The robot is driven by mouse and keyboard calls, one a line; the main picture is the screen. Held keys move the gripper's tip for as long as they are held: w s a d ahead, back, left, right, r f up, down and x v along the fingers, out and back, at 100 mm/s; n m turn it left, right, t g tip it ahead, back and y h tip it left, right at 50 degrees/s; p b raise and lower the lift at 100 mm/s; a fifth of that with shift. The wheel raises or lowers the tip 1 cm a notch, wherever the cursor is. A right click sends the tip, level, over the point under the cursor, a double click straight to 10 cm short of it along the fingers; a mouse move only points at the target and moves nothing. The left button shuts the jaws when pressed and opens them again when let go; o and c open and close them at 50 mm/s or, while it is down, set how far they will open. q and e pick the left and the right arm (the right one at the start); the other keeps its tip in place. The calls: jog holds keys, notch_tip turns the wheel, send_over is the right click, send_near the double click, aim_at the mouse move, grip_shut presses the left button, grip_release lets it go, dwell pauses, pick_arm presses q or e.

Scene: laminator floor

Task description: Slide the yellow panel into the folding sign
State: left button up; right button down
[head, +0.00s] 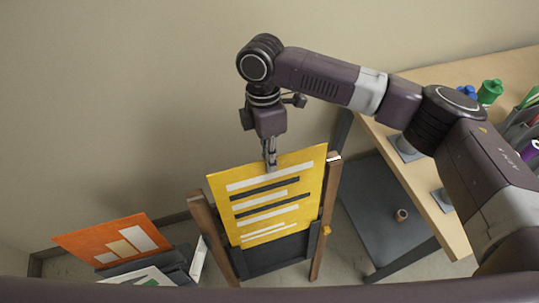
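The yellow panel (268,207), printed with white and dark bars, stands upright in front of me, tilted slightly. My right gripper (271,166) is shut on its top edge. The folding sign (335,185) has a brown wooden frame and a dark lower board. I cannot tell whether the panel's edges sit in the frame's slots. My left gripper is not in view.
An orange panel (112,241) and other boards stand in a holder at the lower left. A wooden table (437,208) with green and blue bottles is at the right. A grey lower shelf (375,213) under it carries a small brown roll (401,215). A beige wall stands behind.

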aim_at(272, 197)
jog(key=shift+s+d+f+b, duration=0.1)
jog(key=shift+s+f+b, duration=0.45)
jog(key=shift+f, duration=1.7)
jog(key=shift+s+d+f+b, duration=0.2)
jog(key=shift+f+b, duration=0.55)
jog(key=shift+f, duration=1.5)
jog(key=shift+s+d+f+b, duration=0.1)
jog(key=shift+s+f+b, duration=0.45)
jog(key=shift+f, duration=1.7)
jog(key=shift+s+d+f+b, duration=0.1)
jog(key=shift+s+f+b, duration=0.2)
jog(key=shift+f+b, duration=1.1)
jog(key=shift+s+d+f+b, duration=0.1)
jog(key=shift+s+f+b, duration=0.15)
jog(key=shift+f, duration=2.3)
jog(key=shift+s+d+f+b, duration=0.1)
jog(key=shift+s+f+b, duration=0.2)
jog(key=shift+f+b, duration=1.1)
jog(key=shift+f+p, duration=0.55)
jog(key=shift+p, duration=0.05)
jog(key=c, duration=2.1)
grip_release()
jog(key=r, duration=0.4)
jog(key=w+r, duration=0.1)
jog(key=r, duration=0.3)
jog(key=w+r, duration=0.1)
jog(key=r, duration=0.2)
jog(key=shift+a+r, duration=0.4)
